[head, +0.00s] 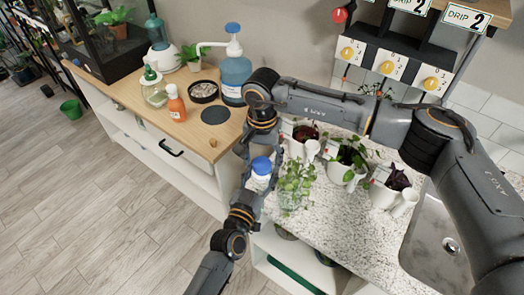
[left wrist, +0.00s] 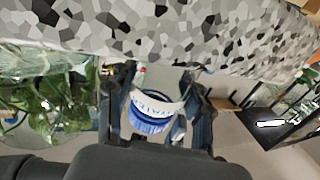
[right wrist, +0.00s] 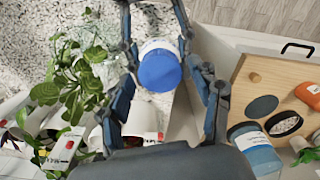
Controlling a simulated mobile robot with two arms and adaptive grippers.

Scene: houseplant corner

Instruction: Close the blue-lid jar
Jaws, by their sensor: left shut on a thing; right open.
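The blue-lid jar (head: 261,168) has a white label and a blue lid, which sits on its top. It is at the left edge of the speckled counter (head: 335,235). My left gripper (left wrist: 157,90) is shut on the jar's body, and the ribbed lid (left wrist: 150,119) shows between its fingers. My right gripper (right wrist: 163,60) is open, with its fingers apart on either side of the blue lid (right wrist: 160,71). I cannot tell whether the lid is seated fully. In the head view my arms partly hide both grippers.
A leafy plant (head: 296,183) stands close right of the jar, with more white pots (head: 385,190) beyond. A sink (head: 440,245) is at the right. The wooden top (head: 190,135) holds a blue pump bottle (head: 234,75), an orange bottle (head: 176,103) and a dark disc (head: 215,115).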

